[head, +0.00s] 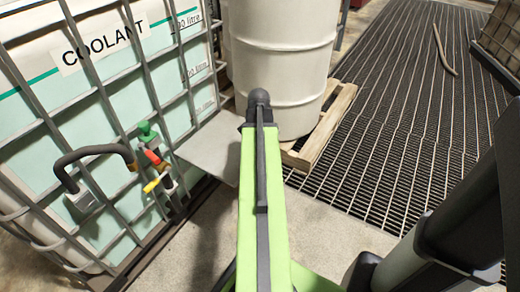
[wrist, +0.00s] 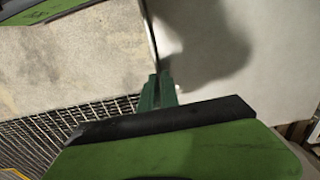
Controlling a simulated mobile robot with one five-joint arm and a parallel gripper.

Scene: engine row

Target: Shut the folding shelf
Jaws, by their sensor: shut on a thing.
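The folding shelf (head: 210,148) is a flat pale grey panel at the side of the coolant cage in the head view. It sticks out toward my arm, and its right part is hidden behind the arm. In the wrist view the shelf (wrist: 270,50) is the smooth pale face on the right, with a shadow on it and its thin edge running down to the jaws. My gripper (wrist: 157,92) has green jaws shut on that edge. In the head view my arm hides the gripper.
The coolant tank in its wire cage (head: 105,88) stands at the left, with a valve and a black hose (head: 90,153) near the shelf. A white drum (head: 285,65) on a wooden pallet (head: 325,128) stands behind my arm. The floor grating (head: 400,120) at the right is mostly clear.

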